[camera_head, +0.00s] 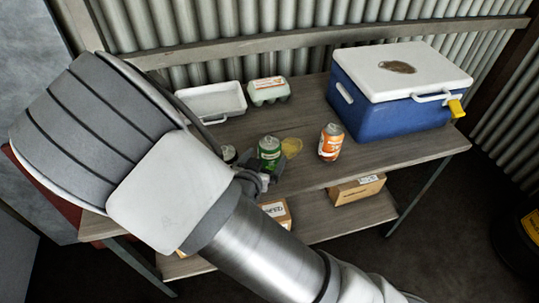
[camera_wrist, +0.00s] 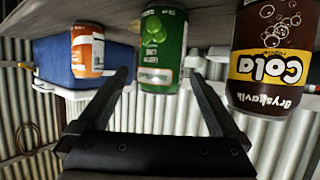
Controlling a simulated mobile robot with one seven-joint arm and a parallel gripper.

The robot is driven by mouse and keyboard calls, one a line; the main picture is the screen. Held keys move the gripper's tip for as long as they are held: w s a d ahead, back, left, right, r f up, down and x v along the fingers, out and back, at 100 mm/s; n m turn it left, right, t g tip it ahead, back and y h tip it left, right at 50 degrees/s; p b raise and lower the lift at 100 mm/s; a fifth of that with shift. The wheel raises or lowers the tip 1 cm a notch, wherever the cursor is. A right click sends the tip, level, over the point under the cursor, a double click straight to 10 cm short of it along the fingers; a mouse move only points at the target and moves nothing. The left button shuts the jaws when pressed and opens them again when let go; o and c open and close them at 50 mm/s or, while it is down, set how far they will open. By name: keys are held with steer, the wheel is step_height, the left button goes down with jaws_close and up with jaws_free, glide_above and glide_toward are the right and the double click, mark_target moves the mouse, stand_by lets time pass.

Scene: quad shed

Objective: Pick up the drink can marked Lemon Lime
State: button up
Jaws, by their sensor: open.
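A green drink can (camera_head: 269,153) with a silver top stands upright on the wooden bench. In the wrist view, which is upside down, the green can (camera_wrist: 162,45) shows pale green fruit and white lettering too small to read surely. It is the likely Lemon Lime can. My gripper (camera_head: 258,181) is low at the bench's front, just before this can. In the wrist view my gripper (camera_wrist: 161,76) is open, with its fingers pointing at the green can and one on either side of its line. No grip on it shows.
A brown Cola can (camera_wrist: 268,55) stands close beside the right finger in the wrist view. An orange can (camera_head: 330,142) stands right of the green one, with a yellow item (camera_head: 291,147) between. A blue cooler (camera_head: 385,120), white tray (camera_head: 215,90) and egg carton (camera_head: 268,99) stand behind.

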steer(key=b+x, duration=0.1)
steer(key=x, duration=0.4)
steer(key=shift+a+f, duration=0.1)
steer(key=c, duration=1.6)
